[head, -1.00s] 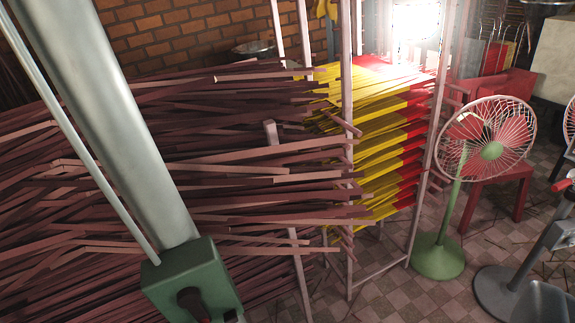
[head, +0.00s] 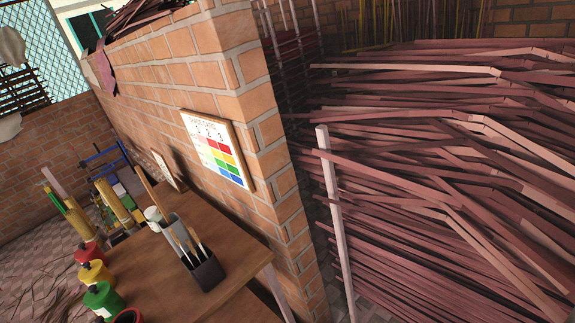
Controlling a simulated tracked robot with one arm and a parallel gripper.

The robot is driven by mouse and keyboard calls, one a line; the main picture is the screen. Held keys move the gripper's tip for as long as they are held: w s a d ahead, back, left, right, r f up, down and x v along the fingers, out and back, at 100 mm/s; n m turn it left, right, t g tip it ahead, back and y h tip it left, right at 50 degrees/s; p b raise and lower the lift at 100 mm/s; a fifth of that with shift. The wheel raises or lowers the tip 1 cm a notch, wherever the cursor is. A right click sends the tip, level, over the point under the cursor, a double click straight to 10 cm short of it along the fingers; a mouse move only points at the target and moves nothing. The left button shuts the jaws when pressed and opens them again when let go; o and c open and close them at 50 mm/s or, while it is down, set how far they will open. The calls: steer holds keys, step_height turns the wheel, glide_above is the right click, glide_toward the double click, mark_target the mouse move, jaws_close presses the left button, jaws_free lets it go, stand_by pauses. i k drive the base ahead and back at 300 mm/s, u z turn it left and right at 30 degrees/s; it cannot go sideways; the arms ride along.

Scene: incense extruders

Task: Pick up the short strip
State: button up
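Many long brown-pink strips (head: 420,180) lie stacked in layers on a rack at the right, their ends jutting out unevenly. One pale rack post (head: 334,220) stands at their near left end. I cannot tell which of them, if any, is the short strip. More loose strips (head: 140,15) lie on top of the brick wall. My gripper is not in view.
A brick wall (head: 215,70) with a shade card (head: 215,150) stands left of the rack. A wooden table (head: 210,290) at its foot holds red, yellow and green bottles (head: 97,275) and a dark brush holder (head: 205,272). Tiled floor shows at left.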

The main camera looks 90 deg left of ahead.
mark_target(187, 242)
steer(key=u, duration=1.65)
steer(key=i, duration=1.1)
steer(key=u, duration=2.25)
steer(key=k, duration=0.9)
steer(key=u, duration=0.2)
